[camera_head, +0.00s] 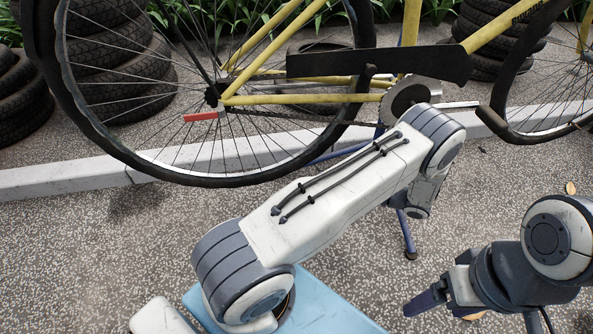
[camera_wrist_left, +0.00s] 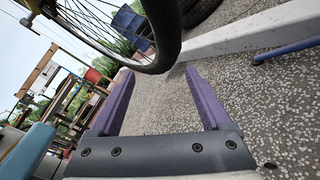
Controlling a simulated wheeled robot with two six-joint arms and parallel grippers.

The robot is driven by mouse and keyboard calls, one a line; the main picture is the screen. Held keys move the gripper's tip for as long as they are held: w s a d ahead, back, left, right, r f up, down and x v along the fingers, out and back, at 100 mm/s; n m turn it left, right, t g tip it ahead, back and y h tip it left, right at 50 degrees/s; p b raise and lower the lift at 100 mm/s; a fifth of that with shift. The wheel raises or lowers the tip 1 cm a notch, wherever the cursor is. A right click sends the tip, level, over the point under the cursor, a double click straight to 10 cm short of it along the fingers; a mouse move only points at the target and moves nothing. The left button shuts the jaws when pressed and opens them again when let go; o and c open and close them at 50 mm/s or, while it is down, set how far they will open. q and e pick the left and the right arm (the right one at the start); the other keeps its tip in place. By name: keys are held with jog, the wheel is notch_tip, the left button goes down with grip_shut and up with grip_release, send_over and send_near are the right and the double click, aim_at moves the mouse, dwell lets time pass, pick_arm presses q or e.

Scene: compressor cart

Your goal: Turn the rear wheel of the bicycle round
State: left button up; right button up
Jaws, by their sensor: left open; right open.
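The yellow bicycle (camera_head: 300,99) stands held up on a blue stand in the head view. Its rear wheel (camera_head: 215,181), with a black tyre and thin spokes, fills the upper left; a red lever sits near its hub. In the left wrist view a black tyre (camera_wrist_left: 166,48) hangs just beyond and above the fingertips, apart from them as far as I can tell. My left gripper (camera_wrist_left: 158,75) is open and empty, its purple fingers spread. It is hidden behind my left arm in the head view. My right gripper (camera_head: 428,304) is open at the lower right, away from the wheel.
Stacked tyres (camera_head: 115,75) stand behind the rear wheel, with another stack (camera_head: 485,65) behind the frame. A pale kerb (camera_head: 65,178) runs behind the bicycle. A blue stand leg (camera_head: 408,235) reaches the speckled ground. Open ground lies at the left.

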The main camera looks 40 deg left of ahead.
aim_at(297, 165)
pick_arm(q)
jog(key=shift+m+y, duration=0.4)
jog(key=b+x, duration=0.1)
jog(key=x, duration=0.2)
jog(key=f+b+x, duration=0.1)
jog(key=x, duration=0.2)
jog(key=b+x, duration=0.2)
jog(key=x, duration=0.2)
jog(key=shift+w+a+f, duration=0.2)
jog(key=shift+f, duration=0.15)
jog(key=shift+s+a+r, duration=0.1)
jog(key=shift+a, duration=0.35)
grip_shut()
